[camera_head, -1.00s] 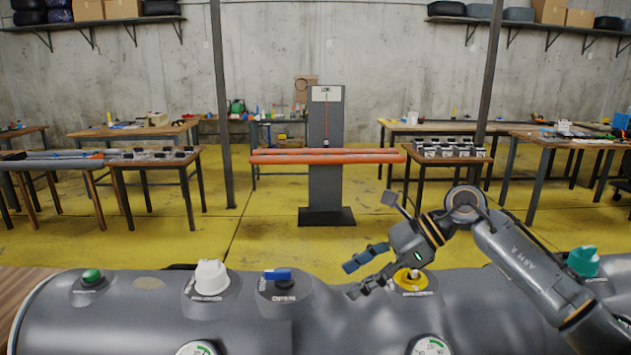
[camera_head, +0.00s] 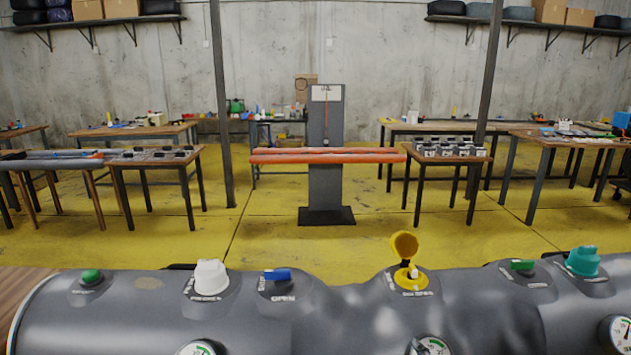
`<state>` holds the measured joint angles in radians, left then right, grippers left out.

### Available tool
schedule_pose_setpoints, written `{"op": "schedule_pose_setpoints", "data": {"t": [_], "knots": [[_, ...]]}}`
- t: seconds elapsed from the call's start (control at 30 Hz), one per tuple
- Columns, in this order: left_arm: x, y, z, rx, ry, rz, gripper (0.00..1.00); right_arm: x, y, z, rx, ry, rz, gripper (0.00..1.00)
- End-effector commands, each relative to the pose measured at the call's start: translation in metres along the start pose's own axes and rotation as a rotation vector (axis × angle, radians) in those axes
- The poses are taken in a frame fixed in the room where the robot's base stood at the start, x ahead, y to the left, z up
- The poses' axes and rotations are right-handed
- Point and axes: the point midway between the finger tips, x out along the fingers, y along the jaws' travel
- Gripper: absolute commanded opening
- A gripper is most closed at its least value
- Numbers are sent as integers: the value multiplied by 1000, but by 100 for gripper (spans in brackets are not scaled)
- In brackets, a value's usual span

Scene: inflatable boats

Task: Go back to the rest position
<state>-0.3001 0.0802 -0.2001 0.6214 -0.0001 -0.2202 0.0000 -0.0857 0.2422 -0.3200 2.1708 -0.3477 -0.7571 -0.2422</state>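Neither of my arms shows across the grey inflatable boat tube (camera_head: 330,320). My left gripper is not in view. A small dark shape at the bottom edge, in front of the middle gauge (camera_head: 436,346), may be a tip of my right gripper (camera_head: 418,347); its fingers cannot be made out. The yellow valve (camera_head: 411,281) has its round yellow cap (camera_head: 404,244) standing up, open. A blue lever (camera_head: 278,274), a white cap (camera_head: 211,276), a green button (camera_head: 91,276), a green lever (camera_head: 522,265) and a teal cap (camera_head: 583,261) sit along the tube.
Beyond the boat, a dark stand (camera_head: 326,190) carries orange-red tubes (camera_head: 327,156). Tables stand left (camera_head: 150,160) and right (camera_head: 449,155) of it. Two dark posts (camera_head: 222,110) rise from the yellow floor (camera_head: 270,235). The space above the boat is clear.

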Motion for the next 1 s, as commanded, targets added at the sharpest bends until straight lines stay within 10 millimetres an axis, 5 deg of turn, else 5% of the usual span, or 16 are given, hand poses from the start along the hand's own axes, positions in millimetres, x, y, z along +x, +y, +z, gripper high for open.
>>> {"op": "schedule_pose_setpoints", "data": {"t": [0.1, 0.23, 0.4, 0.67, 1.0], "knots": [[0, 0, 0, 0, 1, 0, 78, -47, -40, 68, 207, -269, -138, 56], [0, 0, 0, 0, 1, 0, 78, -97, -73, 113, 356, -494, -247, 56], [0, 0, 0, 0, 1, 0, 78, -155, -102, 145, 476, -707, -347, 56], [0, 0, 0, 0, 0, 0, 78, -235, -131, 169, 600, -967, -463, 56], [0, 0, 0, 0, -1, 0, 78, -194, -190, 228, 584, -987, -477, 56]]}}
